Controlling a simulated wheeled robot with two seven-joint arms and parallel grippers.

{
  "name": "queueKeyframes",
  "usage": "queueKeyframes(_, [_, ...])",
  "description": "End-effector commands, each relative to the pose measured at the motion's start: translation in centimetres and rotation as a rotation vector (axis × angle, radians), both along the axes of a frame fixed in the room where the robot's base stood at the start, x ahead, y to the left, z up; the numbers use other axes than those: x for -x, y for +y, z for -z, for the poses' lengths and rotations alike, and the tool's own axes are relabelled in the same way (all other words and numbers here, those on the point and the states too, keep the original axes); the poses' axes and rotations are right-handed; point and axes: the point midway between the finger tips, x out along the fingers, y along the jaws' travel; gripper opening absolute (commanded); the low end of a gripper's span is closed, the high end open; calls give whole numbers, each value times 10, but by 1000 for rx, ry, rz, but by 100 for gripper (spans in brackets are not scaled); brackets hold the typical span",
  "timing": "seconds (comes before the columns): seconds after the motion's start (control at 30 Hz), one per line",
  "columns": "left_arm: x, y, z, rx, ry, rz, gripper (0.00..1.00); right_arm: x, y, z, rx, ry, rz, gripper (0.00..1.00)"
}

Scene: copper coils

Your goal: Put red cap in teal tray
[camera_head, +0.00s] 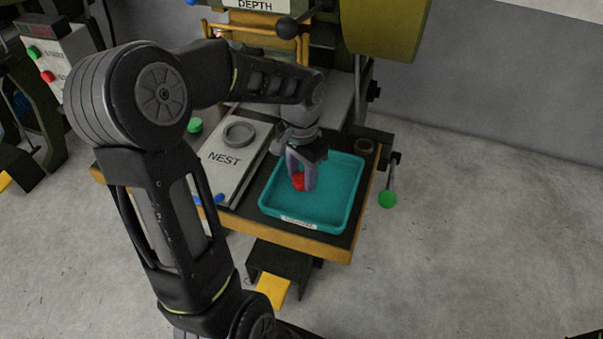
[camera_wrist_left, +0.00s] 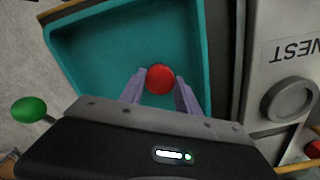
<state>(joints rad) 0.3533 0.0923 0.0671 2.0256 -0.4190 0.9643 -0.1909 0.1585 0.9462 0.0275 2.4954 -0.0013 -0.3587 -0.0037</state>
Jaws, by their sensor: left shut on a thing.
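The red cap (camera_head: 298,181) is between the fingertips of my left gripper (camera_head: 299,178), which is shut on it. The cap also shows in the left wrist view (camera_wrist_left: 159,79), with a finger on either side. The teal tray (camera_head: 345,205) lies flat on the machine's table. The gripper points down over the left part of the tray's inside, and the cap shows against the tray floor. I cannot tell whether the cap touches the floor. In the left wrist view the tray (camera_wrist_left: 90,60) lies below the cap. My right gripper is not in view.
A grey plate marked NEST (camera_head: 226,172) with a round ring stands left of the tray. A green cap (camera_head: 194,125) and a blue one (camera_head: 219,199) lie near it. A lever with a green knob (camera_head: 388,199) sticks out at right. The machine rises behind the tray.

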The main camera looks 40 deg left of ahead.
Motion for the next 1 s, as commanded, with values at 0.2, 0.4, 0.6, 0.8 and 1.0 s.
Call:
queueKeyframes(0.2, [0,0,4,0,0,0,42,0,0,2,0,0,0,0])
queueKeyframes(0.4, [0,0,3,0,0,0,58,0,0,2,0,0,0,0])
queueKeyframes(0.6, [0,0,3,0,0,0,60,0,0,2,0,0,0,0])
queueKeyframes(0.8, [0,0,-3,-1,-1,0,60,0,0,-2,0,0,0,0])
queueKeyframes(1.0, [-1,0,-29,-3,-3,1,60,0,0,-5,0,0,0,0])
